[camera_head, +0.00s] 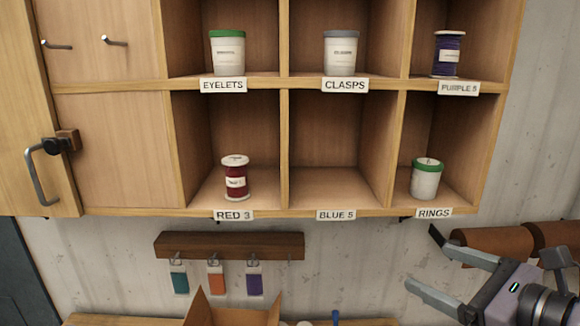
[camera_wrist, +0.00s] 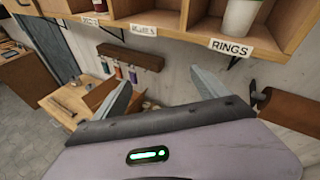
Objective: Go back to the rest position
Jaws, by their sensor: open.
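My gripper (camera_head: 437,268) is at the lower right of the head view, below the shelf's RINGS compartment. Its two fingers are spread apart with nothing between them. In the wrist view the open fingers (camera_wrist: 162,98) point toward the wall under the shelf. The wooden wall shelf (camera_head: 290,150) fills the top of the head view. It holds a red spool (camera_head: 235,178) above the RED 3 label and a green-lidded jar (camera_head: 425,180) above RINGS. The BLUE 5 compartment (camera_head: 335,160) is empty.
The upper row holds an EYELETS jar (camera_head: 228,52), a CLASPS jar (camera_head: 341,53) and a purple spool (camera_head: 446,54). A hook rail (camera_head: 230,245) with coloured tags hangs below. Brown rolls (camera_head: 490,245) are close behind my gripper. A workbench (camera_wrist: 60,108) stands lower left.

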